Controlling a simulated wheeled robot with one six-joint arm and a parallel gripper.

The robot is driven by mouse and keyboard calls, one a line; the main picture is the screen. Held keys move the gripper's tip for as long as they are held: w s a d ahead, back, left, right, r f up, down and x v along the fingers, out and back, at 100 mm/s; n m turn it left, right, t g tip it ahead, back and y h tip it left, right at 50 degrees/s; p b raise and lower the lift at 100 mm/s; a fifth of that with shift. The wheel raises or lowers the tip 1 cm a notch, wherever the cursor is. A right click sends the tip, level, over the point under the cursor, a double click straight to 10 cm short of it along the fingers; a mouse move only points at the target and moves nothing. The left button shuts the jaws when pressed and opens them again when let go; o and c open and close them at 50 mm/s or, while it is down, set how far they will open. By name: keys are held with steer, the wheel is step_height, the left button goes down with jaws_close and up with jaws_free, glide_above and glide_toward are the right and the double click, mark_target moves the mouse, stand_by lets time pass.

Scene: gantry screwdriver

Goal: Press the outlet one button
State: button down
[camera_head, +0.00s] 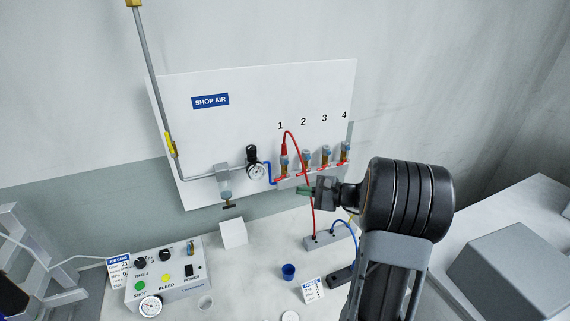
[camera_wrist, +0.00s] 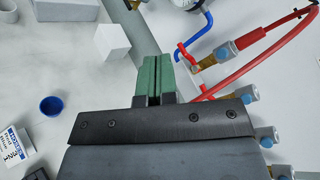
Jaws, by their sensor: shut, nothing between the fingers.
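Outlet one (camera_head: 284,165), under the label 1 on the white SHOP AIR panel (camera_head: 210,135), has a brass and blue-grey coupler with a red hose (camera_head: 298,140) plugged in. It also shows in the wrist view as a coupler (camera_wrist: 225,53) right of my fingers. My gripper (camera_head: 302,191) has green fingers and is shut and empty, just below and right of outlet one in the head view. In the wrist view my closed fingers (camera_wrist: 155,76) point up, apart from the coupler.
Outlets two (camera_head: 306,160), three (camera_head: 326,156) and four (camera_head: 345,152) stand close to the right. A gauge (camera_head: 256,171) with a blue tube is to the left. A control box (camera_head: 165,280), white cube (camera_head: 233,233), blue cup (camera_head: 289,271) and grey block (camera_head: 325,239) are on the bench.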

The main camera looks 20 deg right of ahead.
mark_target(286, 162)
steer(key=shift+w+d+r+t, duration=0.15)
steer(key=shift+r+t, duration=0.15)
steer(key=shift+r, duration=0.2)
steer(key=shift+w+r+t, duration=0.1)
steer(key=shift+r+t, duration=0.2)
steer(key=shift+r, duration=0.2)
steer(key=shift+w, duration=0.1)
steer(key=w, duration=0.8)
steer(key=shift+w+p, duration=0.3)
steer(key=shift+w, duration=0.15)
stand_by(1.5)
steer(key=shift+w, duration=0.3)
